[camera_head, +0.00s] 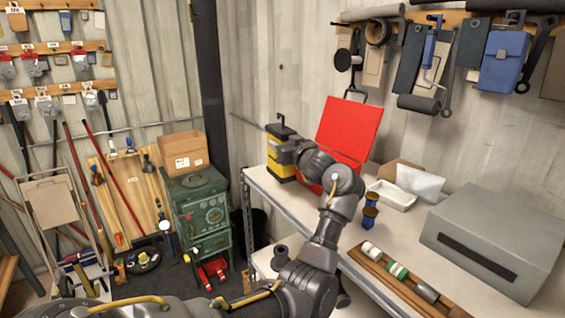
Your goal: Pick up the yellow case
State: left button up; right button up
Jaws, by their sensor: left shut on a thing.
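The yellow case (277,167), yellow with black bands and a dark top handle, is upright at the far left end of the workbench (405,222). My left arm comes up across the middle of the view and reaches it from the right. My left gripper (296,147) is at the upper part of the case and is shut on it. The fingertips are small and partly hidden, so the exact grip point is unclear. I cannot tell whether the case is lifted off the bench. My right gripper is not in view.
An open red case (348,128) stands right behind my left wrist. A white tray (393,195), blue-and-gold pieces (370,213), a wooden rack of rolls (398,283) and a large grey box (497,240) are on the bench. A green cabinet (198,205) stands left of it.

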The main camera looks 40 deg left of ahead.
pick_arm(q)
jog(key=s+d+r+b, duration=0.4)
jog(key=s+d+r, duration=0.3)
jog(key=s+d, duration=0.1)
jog(key=shift+s+r+b, duration=0.3)
jog(key=shift+s, duration=0.1)
jog(key=shift+d, duration=0.1)
